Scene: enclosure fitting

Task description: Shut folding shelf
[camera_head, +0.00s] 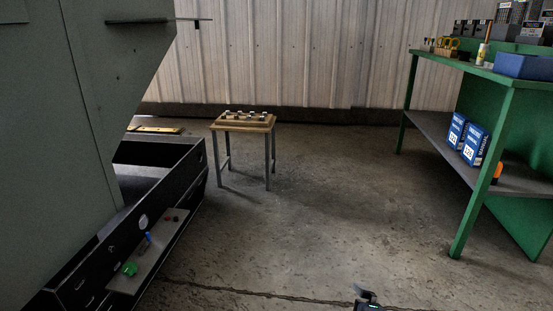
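A thin grey plate (160,20) stands out level from the side of the large grey-green panel at the upper left; it looks like the folding shelf, folded out, with a small dark piece hanging under it. Its hinge is not clear. A narrow grey ledge (150,262) with a green, a blue and a red part juts from the black open-topped box at the lower left. I cannot tell for sure which is the folding shelf. My gripper (367,296) shows only as a small dark tip at the bottom edge, far from both. Its fingers cannot be made out.
A small table (243,127) with several little parts stands in the middle back. A green workbench (460,65) with blue boxes (467,138) on its lower shelf stands at the right. The black box (185,170) fills the lower left. The concrete floor between is clear.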

